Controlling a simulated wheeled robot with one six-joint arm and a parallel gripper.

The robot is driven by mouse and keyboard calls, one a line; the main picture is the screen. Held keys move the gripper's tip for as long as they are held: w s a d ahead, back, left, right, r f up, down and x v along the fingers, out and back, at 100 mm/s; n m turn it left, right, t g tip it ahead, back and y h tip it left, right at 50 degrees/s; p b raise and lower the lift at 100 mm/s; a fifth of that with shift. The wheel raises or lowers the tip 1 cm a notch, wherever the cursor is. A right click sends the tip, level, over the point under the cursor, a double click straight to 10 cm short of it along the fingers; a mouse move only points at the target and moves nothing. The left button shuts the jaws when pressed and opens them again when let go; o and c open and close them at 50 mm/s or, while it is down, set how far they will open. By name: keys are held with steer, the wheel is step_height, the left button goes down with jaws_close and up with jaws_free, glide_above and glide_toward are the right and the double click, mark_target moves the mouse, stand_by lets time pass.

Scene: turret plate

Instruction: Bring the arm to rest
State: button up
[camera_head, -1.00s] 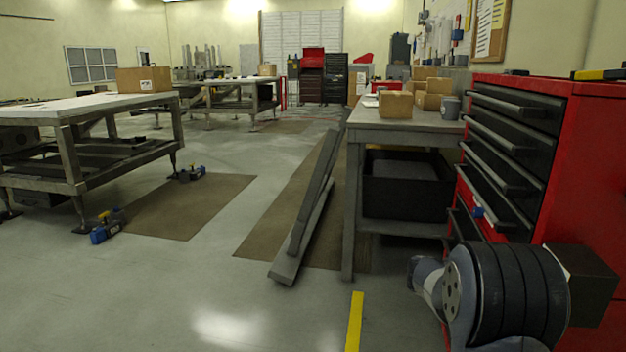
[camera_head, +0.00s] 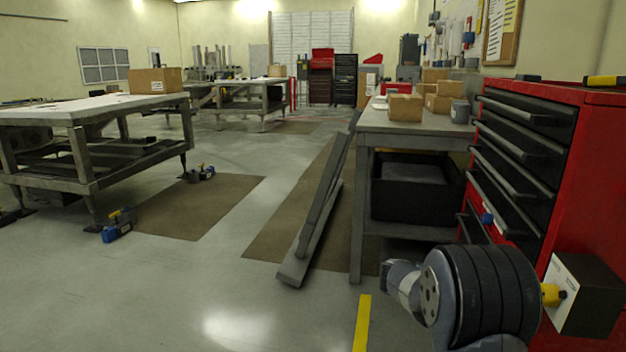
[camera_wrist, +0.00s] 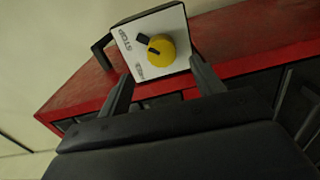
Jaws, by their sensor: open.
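My gripper (camera_wrist: 160,68) is open in the wrist view, its two dark fingers spread and nothing held between them. A box with a white face (camera_wrist: 136,37) lies beyond the fingertips. It has a yellow knob (camera_wrist: 161,47) with a dark pointer and a printed STOP label. I cannot tell how near the fingertips are to it. In the head view my arm (camera_head: 480,292) is at the lower right, in front of the box (camera_head: 592,295), whose knob (camera_head: 552,294) shows just right of the arm. My gripper does not show in the head view.
A red cabinet with black drawers (camera_head: 600,170) stands close at right. A grey workbench (camera_head: 415,122) with cardboard boxes is beside it, and a grey beam (camera_head: 318,215) leans there. The floor at left centre is mostly open, with blue tools (camera_head: 117,228) lying on it.

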steer(key=shift+s+d+f+n+p, duration=0.15)
steer(key=shift+d+n+p, duration=0.65)
steer(key=shift+n+p, duration=2.35)
steer(key=shift+s+d+r+n+p, duration=0.2)
steer(key=shift+d+n+p, duration=0.55)
steer(key=shift+n+p, duration=2.4)
steer(key=shift+s+d+f+n+p, duration=0.2)
steer(key=shift+d+n+p, duration=0.6)
steer(key=shift+n+p, duration=2.3)
steer(key=shift+m+p, duration=0.4)
